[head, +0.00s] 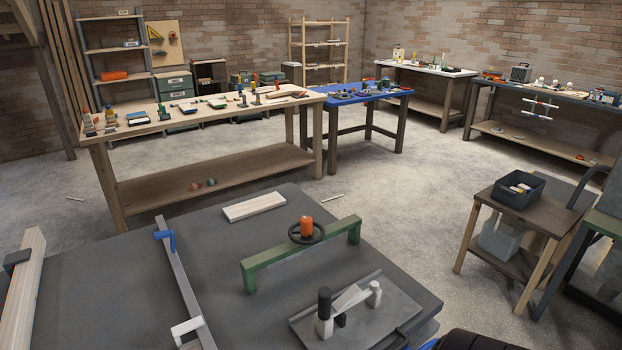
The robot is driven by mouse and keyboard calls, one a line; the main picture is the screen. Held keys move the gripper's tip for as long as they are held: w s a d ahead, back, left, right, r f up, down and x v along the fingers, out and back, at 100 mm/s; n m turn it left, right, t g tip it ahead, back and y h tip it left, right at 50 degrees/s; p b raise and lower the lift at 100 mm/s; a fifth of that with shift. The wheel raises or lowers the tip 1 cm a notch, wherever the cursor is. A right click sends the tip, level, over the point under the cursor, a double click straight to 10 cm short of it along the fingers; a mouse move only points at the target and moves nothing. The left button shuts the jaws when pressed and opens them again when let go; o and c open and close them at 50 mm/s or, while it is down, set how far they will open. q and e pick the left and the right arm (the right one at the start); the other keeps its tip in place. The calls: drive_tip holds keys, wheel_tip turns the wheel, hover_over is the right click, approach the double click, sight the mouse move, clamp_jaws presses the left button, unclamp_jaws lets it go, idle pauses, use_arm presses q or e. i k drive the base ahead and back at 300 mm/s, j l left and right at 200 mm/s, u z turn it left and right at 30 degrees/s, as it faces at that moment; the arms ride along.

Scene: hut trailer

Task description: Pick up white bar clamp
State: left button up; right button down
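A white C-shaped clamp piece (188,327) sits near the lower end of a long grey bar (178,275) on the dark grey table in front of me. A blue clamp piece (167,239) sits near the bar's far end. I cannot tell whether the white piece is a separate clamp or part of one tool with the bar. Its lower side is close to the picture's bottom edge. Neither of my grippers shows in the head view.
The dark table (110,290) also bears a wood board (254,206), a green frame (300,251) with a black handwheel, and a grey plate fixture (385,318). A small wooden stand (530,205) with a dark bin is at the right. Concrete floor (400,195) lies open beyond.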

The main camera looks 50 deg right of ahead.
sight(324, 321)
drive_tip(key=z, duration=1.8)
